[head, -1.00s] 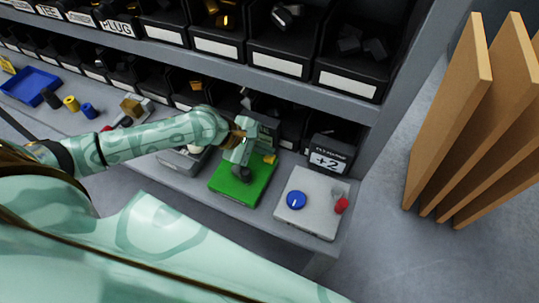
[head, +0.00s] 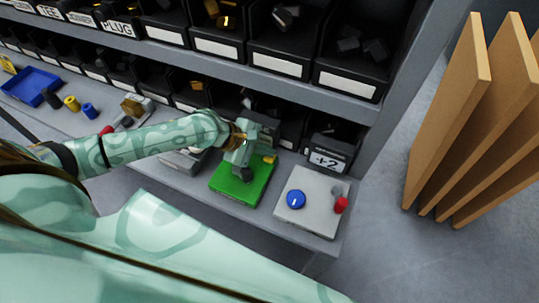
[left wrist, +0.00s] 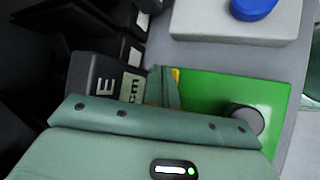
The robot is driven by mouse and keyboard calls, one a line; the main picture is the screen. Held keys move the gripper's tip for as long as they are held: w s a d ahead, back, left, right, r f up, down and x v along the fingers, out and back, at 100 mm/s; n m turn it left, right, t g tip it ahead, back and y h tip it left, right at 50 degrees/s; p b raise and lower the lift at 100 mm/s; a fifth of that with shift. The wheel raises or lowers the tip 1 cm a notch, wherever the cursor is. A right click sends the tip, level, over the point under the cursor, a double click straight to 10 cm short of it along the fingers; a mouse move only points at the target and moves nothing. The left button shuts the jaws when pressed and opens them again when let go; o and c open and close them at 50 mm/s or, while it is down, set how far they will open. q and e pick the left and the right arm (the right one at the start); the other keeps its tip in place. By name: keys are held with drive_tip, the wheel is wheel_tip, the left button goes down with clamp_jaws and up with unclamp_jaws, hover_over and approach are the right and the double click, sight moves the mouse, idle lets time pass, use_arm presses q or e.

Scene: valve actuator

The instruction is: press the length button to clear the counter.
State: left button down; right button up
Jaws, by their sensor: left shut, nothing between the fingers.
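My left gripper (head: 239,160) is shut and empty, pointing down over the back part of a green plate (head: 228,190). In the left wrist view its finger (left wrist: 165,90) is beside a dark box (left wrist: 97,80) with a display reading "E" and a "cm" label. In the head view this box (head: 268,130) stands behind the gripper, partly hidden. I cannot make out a length button; it may be hidden by the gripper. A small yellow piece (head: 270,159) sits at the plate's back right corner. My right gripper is not in view.
A dark grey round knob (head: 247,174) stands on the green plate. To the right are a light grey panel (head: 317,215) with a blue knob (head: 296,199) and red piece (head: 341,205), and a "+2" display (head: 328,160). Shelf bins (head: 280,50) overhang behind.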

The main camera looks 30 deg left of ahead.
sight(265, 158)
use_arm(q)
drive_tip(key=shift+s+f, duration=0.35)
drive_tip(key=shift+f, duration=0.2)
drive_tip(key=shift+s+f, duration=0.1)
drive_tip(key=shift+f, duration=0.25)
idle(0.4)
drive_tip(key=shift+r+p, duration=0.5)
drive_tip(key=shift+p, duration=0.4)
drive_tip(key=r+p, duration=0.6)
drive_tip(key=shift+w+p, duration=0.2)
drive_tip(key=shift+p, duration=0.15)
drive_tip(key=shift+f, duration=0.15)
